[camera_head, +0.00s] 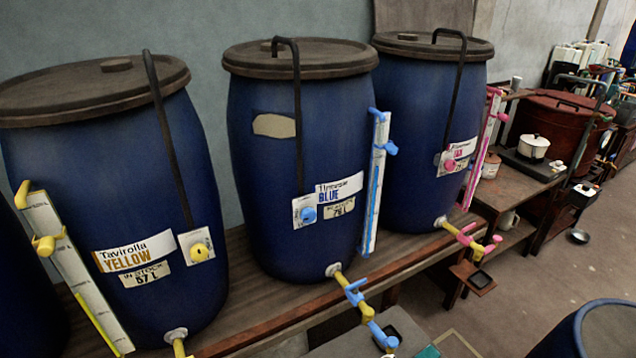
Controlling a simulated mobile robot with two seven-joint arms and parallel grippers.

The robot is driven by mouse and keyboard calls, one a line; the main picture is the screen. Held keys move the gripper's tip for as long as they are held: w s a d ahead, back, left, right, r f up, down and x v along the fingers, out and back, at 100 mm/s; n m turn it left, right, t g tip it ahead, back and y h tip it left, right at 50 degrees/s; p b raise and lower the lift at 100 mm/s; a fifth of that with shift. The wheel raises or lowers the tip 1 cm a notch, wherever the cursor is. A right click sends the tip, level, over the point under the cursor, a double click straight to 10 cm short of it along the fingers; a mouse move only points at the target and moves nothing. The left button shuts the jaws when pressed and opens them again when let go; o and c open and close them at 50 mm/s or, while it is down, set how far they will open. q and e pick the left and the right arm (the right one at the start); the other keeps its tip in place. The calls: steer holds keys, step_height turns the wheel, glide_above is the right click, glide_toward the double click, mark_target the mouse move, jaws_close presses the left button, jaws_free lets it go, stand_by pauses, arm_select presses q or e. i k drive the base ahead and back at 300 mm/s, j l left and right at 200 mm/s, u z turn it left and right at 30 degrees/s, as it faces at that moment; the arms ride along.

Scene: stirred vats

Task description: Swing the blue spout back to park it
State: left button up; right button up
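The middle vat (300,150) is a blue drum labelled BLUE, with a dark lid and a white switch plate with a blue knob (308,214). A yellow pipe comes out low on its front, with a blue valve handle (354,291). The blue spout (383,336) is at the pipe's outer end. It points out from the bench toward the lower right, over or beside a grey flat-topped surface (345,345); I cannot tell their exact gap. Neither of my grippers shows in this view.
A YELLOW vat (110,190) stands at left and a pink-labelled vat (425,130) at right, with a pink spout (490,246). They share a wooden bench (260,310). A blue-rimmed drum (600,330) is at bottom right. Open floor (540,270) lies between.

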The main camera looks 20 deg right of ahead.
mark_target(375, 329)
steer(key=z, duration=1.25)
